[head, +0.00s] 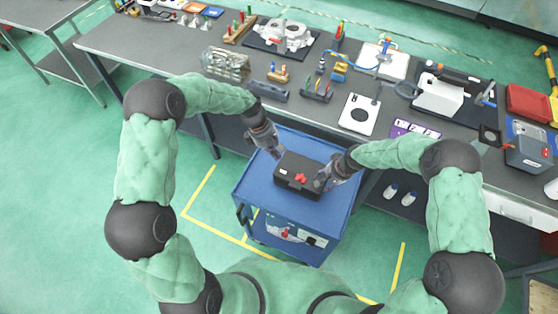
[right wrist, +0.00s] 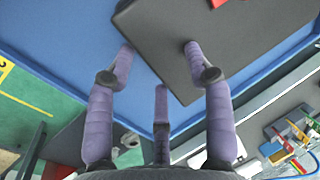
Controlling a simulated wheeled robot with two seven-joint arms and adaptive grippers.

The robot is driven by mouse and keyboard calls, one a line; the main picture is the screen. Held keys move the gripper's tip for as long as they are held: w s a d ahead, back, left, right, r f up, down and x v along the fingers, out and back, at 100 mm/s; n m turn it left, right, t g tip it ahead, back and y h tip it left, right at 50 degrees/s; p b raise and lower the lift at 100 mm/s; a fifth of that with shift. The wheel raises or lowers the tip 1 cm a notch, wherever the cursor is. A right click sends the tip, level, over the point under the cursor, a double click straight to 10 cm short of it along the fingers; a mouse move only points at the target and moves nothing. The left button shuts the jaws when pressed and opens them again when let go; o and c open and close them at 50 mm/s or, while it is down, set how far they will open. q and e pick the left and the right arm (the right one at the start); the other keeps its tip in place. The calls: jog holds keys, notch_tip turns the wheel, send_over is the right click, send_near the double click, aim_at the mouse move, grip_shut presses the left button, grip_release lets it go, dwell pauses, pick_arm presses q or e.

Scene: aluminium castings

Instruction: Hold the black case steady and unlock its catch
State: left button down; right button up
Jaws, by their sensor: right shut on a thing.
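The black case (head: 291,185) lies closed on the blue cart (head: 255,195), with small red parts (head: 300,178) on its top; I cannot tell whether these are the catch. My right gripper (head: 322,182) is at the case's right end and is shut on it. In the right wrist view the purple fingers (right wrist: 160,52) reach the edge of the dark case (right wrist: 225,45). My left gripper (head: 277,154) hangs just beyond the case's far left corner, apart from it as far as I can see. Its fingers are too small to read as open or shut.
The long grey workbench (head: 300,105) runs behind the cart, with castings, tool racks and a red bin (head: 527,103). The cart's top is bare around the case. Its lower shelf holds a few parts (head: 290,234). The green floor to the left is clear.

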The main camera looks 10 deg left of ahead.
pick_arm(q)
jog(key=shift+a+r, duration=0.1)
pick_arm(e)
jog(key=shift+s+a+f, duration=0.15)
jog(key=shift+s+f, duration=0.65)
jog(key=shift+s, duration=0.05)
jog(key=o, duration=1.6)
jog(key=shift+w+g, duration=0.1)
jog(key=shift+g, duration=0.2)
jog(key=shift+w+a+f, duration=0.1)
jog(key=shift+w, duration=0.25)
jog(key=shift+s+r, duration=0.1)
jog(key=shift+r, duration=0.1)
pick_arm(q)
jog(key=shift+w, duration=0.25)
pick_arm(e)
jog(key=shift+w+r, duration=0.15)
jog(key=shift+w, duration=0.05)
